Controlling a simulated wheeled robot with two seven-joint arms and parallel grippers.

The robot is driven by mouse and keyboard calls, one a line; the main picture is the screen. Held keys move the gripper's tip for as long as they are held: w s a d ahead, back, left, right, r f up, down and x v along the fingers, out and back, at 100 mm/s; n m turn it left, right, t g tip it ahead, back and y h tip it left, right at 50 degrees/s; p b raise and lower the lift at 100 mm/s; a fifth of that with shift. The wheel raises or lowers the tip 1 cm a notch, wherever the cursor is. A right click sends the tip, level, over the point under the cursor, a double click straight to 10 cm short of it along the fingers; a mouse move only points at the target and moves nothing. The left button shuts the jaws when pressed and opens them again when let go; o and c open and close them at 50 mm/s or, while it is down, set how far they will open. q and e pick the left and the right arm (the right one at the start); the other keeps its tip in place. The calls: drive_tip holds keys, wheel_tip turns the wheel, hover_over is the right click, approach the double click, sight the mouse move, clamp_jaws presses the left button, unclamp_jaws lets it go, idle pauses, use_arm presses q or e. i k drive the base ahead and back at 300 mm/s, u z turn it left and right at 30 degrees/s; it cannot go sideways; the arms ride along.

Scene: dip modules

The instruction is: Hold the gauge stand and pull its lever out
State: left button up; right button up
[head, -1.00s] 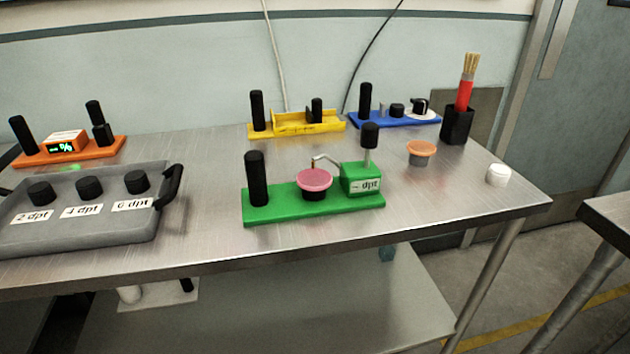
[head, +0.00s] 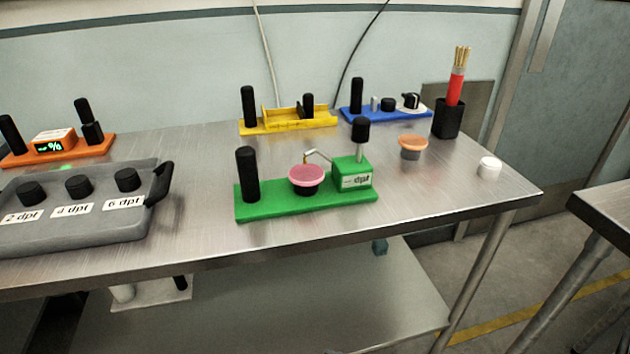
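The green gauge stand (head: 290,207) sits on the metal table, near its front edge. A black upright handle (head: 247,174) rises at its left end. A green block labelled "dpt" (head: 353,173) is at its right end, with a black-knobbed lever (head: 361,130) standing on a thin post. A bent metal arm (head: 318,155) reaches from the block toward a pink-topped black cup (head: 306,178) in the middle. Neither of my grippers is in view, and nothing touches the stand.
A grey tray (head: 100,233) with several black knobs is at the left, behind it an orange module (head: 98,148). Yellow (head: 287,125) and blue (head: 385,117) modules stand at the back. An orange-topped cup (head: 411,147), white cap (head: 489,167) and brush holder (head: 448,119) are right.

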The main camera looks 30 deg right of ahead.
sight(361, 125)
drive_tip(key=z, duration=0.5)
drive_tip(key=k, duration=0.6)
drive_tip(key=z, duration=0.85)
drive_tip(key=i, duration=0.75)
drive_tip(key=u, duration=0.2)
